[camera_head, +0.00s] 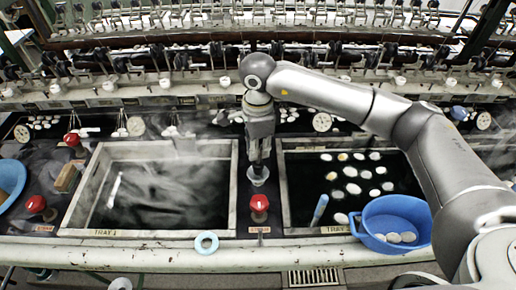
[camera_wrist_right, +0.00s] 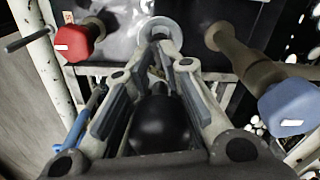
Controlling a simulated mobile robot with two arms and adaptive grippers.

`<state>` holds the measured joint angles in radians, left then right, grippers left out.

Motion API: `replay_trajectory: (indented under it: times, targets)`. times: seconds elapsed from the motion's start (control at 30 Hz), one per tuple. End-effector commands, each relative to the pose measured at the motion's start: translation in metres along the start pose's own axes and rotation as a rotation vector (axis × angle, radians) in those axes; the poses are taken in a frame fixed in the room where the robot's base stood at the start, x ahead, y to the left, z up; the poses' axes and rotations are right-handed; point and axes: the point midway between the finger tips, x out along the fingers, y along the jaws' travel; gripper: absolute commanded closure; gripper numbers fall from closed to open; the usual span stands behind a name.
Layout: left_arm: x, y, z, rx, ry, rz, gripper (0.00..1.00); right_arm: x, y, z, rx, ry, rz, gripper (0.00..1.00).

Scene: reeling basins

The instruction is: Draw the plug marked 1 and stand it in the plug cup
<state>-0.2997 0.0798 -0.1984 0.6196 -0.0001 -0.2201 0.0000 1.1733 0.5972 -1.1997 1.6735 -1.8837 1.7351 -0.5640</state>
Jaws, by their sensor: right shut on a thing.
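My right gripper (camera_head: 259,166) hangs low over the divider between the two basins. In the right wrist view its fingers (camera_wrist_right: 160,50) are closed around a grey round-rimmed piece (camera_wrist_right: 158,27), whose disc (camera_head: 259,178) shows below the fingertips in the head view. It may be the plug; I can read no 1 on it. My left gripper is out of view.
The left basin (camera_head: 88,190) holds cloudy water. The right basin (camera_head: 300,231) holds several cocoons and a blue rod (camera_head: 319,210). A red knob (camera_head: 260,203) stands just in front of my gripper. A blue bowl (camera_head: 365,228) sits at the right basin's front corner.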

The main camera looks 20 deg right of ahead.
Motion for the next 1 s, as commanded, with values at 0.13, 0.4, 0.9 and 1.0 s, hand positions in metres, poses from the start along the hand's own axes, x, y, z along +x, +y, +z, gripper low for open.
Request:
replay_trajectory:
  times: [0.13,0.4,0.9,1.0]
  targets:
    - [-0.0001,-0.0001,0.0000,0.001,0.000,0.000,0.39,-0.0008,-0.0001,0.0000,0.000,0.000,-0.001,1.00]
    - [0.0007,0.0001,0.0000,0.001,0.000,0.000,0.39,-0.0005,-0.0003,0.0001,0.000,-0.001,-0.001,1.00]
    - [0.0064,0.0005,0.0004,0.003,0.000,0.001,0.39,-0.0008,-0.0005,0.0001,0.000,-0.001,-0.001,1.00]
    - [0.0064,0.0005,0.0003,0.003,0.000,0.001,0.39,-0.0008,-0.0006,0.0001,0.000,-0.001,-0.001,1.00]
